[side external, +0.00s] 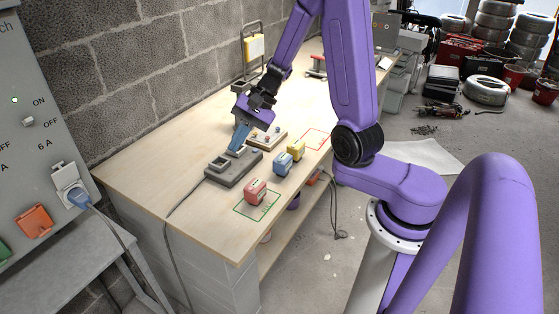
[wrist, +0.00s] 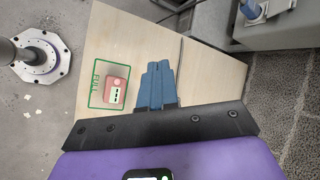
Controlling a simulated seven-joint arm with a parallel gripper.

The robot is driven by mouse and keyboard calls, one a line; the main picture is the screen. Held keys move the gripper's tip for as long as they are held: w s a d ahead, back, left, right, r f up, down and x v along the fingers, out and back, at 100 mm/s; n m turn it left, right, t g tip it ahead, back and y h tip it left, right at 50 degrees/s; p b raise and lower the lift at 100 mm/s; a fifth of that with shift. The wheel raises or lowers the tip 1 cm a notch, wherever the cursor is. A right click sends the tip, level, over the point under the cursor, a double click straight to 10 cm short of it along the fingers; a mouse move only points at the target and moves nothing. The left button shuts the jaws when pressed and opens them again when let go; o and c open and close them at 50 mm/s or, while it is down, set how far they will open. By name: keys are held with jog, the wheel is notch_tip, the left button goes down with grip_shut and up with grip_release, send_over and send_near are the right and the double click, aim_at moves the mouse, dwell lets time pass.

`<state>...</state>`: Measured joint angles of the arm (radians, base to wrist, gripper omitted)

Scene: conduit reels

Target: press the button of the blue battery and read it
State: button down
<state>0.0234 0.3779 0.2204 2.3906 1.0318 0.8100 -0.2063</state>
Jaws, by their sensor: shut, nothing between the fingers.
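The blue battery (side external: 283,162) stands on the wooden bench between the yellow battery (side external: 296,149) and the pink battery (side external: 255,190). Its button and any lights on it are too small to make out, and I do not see it in the wrist view. My gripper (side external: 235,151) has blue fingers, shut and empty, over the grey charger (side external: 233,168), left of the blue battery and apart from it. In the wrist view my gripper (wrist: 158,64) points at bare bench beside the pink battery (wrist: 117,90), which shows a white panel with dark marks.
The pink battery stands inside a green outline (wrist: 91,95) marked FULL. A red outline (side external: 315,139) lies on the bench farther back. A small board (side external: 268,139) with knobs sits behind the charger. A cable (side external: 185,198) runs from the charger over the bench edge.

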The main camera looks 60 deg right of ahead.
jog(key=w+d+f+m+t+h, duration=0.1)
jog(key=d+f+m+t, duration=0.15)
jog(key=d+m, duration=0.45)
jog(key=m+t+h, duration=0.3)
jog(key=m+h, duration=0.1)
jog(key=m, duration=0.1)
send_over(279, 161)
jog(key=f, duration=0.1)
jog(key=shift+s+d+f+m, duration=0.15)
jog(key=shift+s+d+m, duration=0.1)
jog(key=shift+s+m, duration=0.2)
jog(key=shift+f, duration=0.1)
jog(key=shift+f, duration=4.35)
jog(key=shift+f, duration=0.1)
jog(key=shift+f, duration=0.3)
